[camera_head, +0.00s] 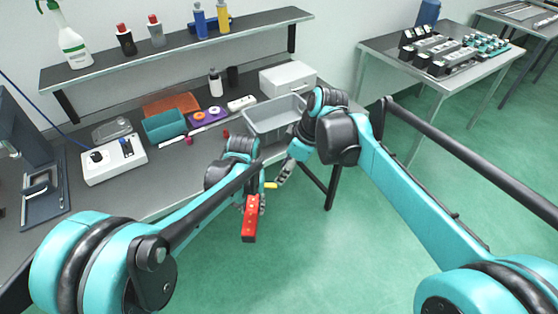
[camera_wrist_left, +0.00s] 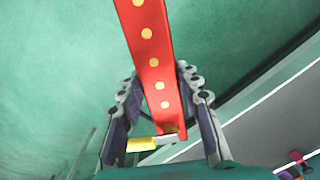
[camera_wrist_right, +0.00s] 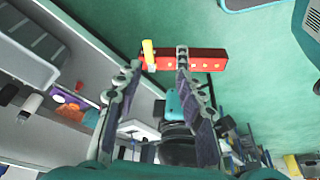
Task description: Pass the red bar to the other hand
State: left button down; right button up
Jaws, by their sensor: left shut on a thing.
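The red bar (camera_head: 249,222) has a row of yellow dots and hangs tilted in front of the bench, clear of any surface. My left gripper (camera_head: 256,203) is shut on it; in the left wrist view the bar (camera_wrist_left: 152,55) runs between the two fingers (camera_wrist_left: 158,78). A yellow peg-like piece (camera_head: 271,185) with a silver end shows at the bar's near end in the left wrist view (camera_wrist_left: 141,145). My right gripper (camera_head: 284,176) is open and empty near that end. In the right wrist view the bar (camera_wrist_right: 208,60) crosses at its fingertips (camera_wrist_right: 157,62); contact cannot be told.
The bench behind holds a grey bin (camera_head: 275,121), a white box (camera_head: 288,78), a teal tray (camera_head: 164,125) and a white device (camera_head: 114,158). A shelf (camera_head: 180,52) with bottles stands above it. A second table (camera_head: 440,62) is at the right. Open green floor lies below.

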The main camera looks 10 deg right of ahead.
jog(key=w+a+f+n, duration=0.1)
jog(key=f, duration=0.2)
jog(key=w+a+f+n, duration=0.1)
jog(key=w+a+f, duration=0.1)
jog(key=f, duration=0.2)
jog(key=w+a+f+n+g+y, duration=0.1)
jog(key=w+a+f, duration=0.1)
jog(key=f, duration=0.2)
jog(key=shift+f, duration=0.25)
grip_shut()
pick_arm(q)
jog(key=c, duration=1)
grip_release()
